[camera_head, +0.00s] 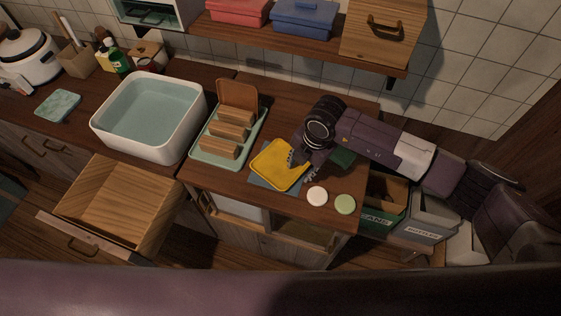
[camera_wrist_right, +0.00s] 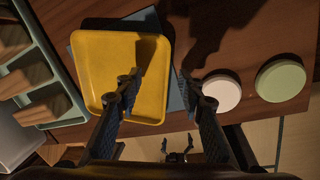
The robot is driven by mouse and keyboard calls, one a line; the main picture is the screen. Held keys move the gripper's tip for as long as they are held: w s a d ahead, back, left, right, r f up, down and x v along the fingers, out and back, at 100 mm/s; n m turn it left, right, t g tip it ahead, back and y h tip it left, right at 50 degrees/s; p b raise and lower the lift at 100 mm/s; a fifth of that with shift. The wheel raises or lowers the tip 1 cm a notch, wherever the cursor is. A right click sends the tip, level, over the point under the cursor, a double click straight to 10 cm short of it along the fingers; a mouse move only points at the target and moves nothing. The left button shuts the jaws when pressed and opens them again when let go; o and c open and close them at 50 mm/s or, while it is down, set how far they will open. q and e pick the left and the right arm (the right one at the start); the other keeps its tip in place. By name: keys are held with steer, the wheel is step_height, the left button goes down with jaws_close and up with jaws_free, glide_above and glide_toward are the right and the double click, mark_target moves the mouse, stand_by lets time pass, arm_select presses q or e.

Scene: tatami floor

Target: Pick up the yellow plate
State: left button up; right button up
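The yellow plate (camera_head: 272,168) is square with rounded corners and lies on a blue-grey mat (camera_head: 262,184) on the wooden counter. It also shows in the right wrist view (camera_wrist_right: 105,65). My right gripper (camera_head: 301,169) is at the plate's right edge, with its fingers spread apart. In the right wrist view one finger is over the plate and the other is beyond its right edge, so the gripper (camera_wrist_right: 157,80) straddles the rim without visible grip. Exact height above the plate is hard to tell.
A white round disc (camera_head: 317,196) and a green one (camera_head: 345,204) lie right of the plate. A green rack (camera_head: 202,155) with wooden pieces stands left, beside a white basin (camera_head: 180,140). An open wooden drawer (camera_head: 150,218) juts out. A shelf (camera_head: 290,42) hangs above.

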steer(key=shift+a+f, duration=0.1)
steer(key=shift+f, duration=0.3)
jaws_close()
